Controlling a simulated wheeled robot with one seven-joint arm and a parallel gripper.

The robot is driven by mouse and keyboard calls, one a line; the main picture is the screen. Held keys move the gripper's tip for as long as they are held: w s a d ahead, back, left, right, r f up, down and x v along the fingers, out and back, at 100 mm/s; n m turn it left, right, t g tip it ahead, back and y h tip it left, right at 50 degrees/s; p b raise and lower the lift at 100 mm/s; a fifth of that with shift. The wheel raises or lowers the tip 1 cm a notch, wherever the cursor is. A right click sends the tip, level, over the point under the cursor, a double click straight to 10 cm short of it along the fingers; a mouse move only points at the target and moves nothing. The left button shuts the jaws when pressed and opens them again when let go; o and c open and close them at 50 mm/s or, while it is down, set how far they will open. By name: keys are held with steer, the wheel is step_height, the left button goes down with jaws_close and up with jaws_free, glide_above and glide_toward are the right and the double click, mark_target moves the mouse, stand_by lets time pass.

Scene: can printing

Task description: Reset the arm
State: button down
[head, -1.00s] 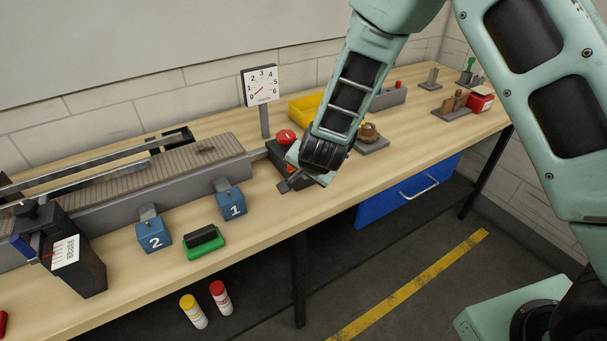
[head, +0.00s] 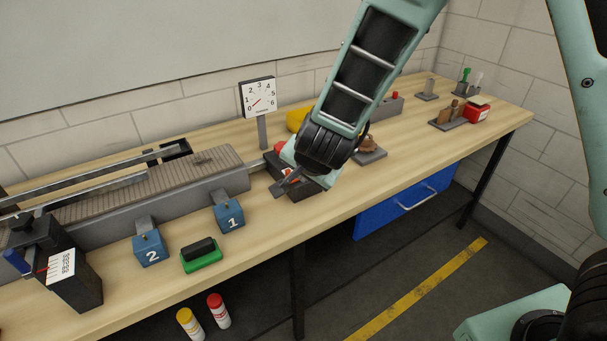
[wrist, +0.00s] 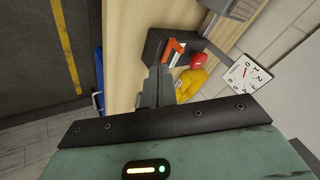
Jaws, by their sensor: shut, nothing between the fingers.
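My gripper (head: 287,187) is shut and empty. It hangs over the front of the workbench (head: 330,212), in front of the dark box with a red knob (head: 281,147). The arm hides part of that box in the head view. In the wrist view my gripper (wrist: 158,72) points at the dark box (wrist: 155,47), with the red knob (wrist: 198,61) to the right of the fingertips. I cannot tell whether the fingers touch the box.
A conveyor (head: 140,185), a dial gauge (head: 259,97), and blue blocks 1 (head: 229,216) and 2 (head: 150,250) stand left of my gripper. A green-based black pad (head: 201,254) lies near the front edge. A yellow bin (head: 296,120) is behind the arm.

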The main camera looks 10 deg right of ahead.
steer(key=s+a+r+n+g+y+b, duration=0.1)
steer(key=s+a+r+n+g+y, duration=0.2)
steer(key=s, duration=0.4)
steer(key=s+a+r+n+g+y, duration=0.1)
steer(key=s+a+r+n, duration=0.15)
steer(key=s+n, duration=0.45)
steer(key=s+d+r+n+g+h, duration=0.1)
steer(key=s+d+n+g+h, duration=0.2)
steer(key=s, duration=1.1)
steer(key=d+n, duration=0.3)
steer(key=shift+d+h+b, duration=0.3)
steer(key=shift+d, duration=0.05)
steer(key=shift+s, duration=0.1)
